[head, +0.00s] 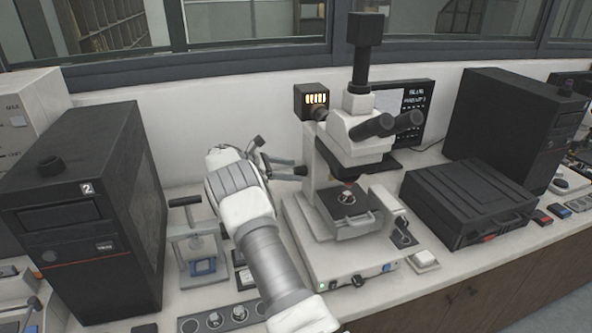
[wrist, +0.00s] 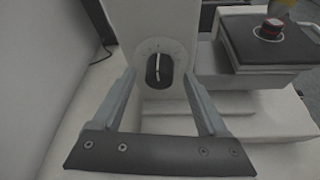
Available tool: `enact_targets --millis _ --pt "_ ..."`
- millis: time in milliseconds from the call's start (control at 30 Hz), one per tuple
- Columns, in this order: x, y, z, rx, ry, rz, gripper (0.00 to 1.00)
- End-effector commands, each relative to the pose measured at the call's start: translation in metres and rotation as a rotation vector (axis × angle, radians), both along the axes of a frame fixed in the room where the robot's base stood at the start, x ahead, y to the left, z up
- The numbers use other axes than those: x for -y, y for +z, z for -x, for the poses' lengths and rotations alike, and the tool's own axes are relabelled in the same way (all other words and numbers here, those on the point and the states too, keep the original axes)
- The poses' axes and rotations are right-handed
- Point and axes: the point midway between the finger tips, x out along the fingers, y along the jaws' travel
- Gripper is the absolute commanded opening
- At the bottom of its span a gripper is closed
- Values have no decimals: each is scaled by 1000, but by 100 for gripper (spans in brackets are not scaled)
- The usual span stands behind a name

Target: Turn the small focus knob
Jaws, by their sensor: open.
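In the wrist view, a dark knob (wrist: 159,70) with a white pointer line, nearly upright, sits on a pale round dial on the side of the microscope's white column (wrist: 158,20). My gripper (wrist: 160,77) is open, its two grey fingers to the left and right of the knob with gaps between. I cannot tell whether the fingertips reach past the knob's face. In the head view, my gripper (head: 283,168) reaches from the left toward the microscope (head: 355,127). The knob is hard to make out there, near the fingers.
The microscope stage (head: 352,226) carries a small red-topped part and juts out on the right in the wrist view. A small press (head: 196,240) stands left of my arm. Black cases (head: 85,215) and (head: 515,125) stand at both sides.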

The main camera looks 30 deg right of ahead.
Motion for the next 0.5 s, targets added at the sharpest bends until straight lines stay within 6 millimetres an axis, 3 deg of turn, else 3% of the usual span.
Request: enact_targets --millis 200,500 --pt "17 -7 3 1 0 -1 76" --pt "20 -8 3 1 1 -1 76"
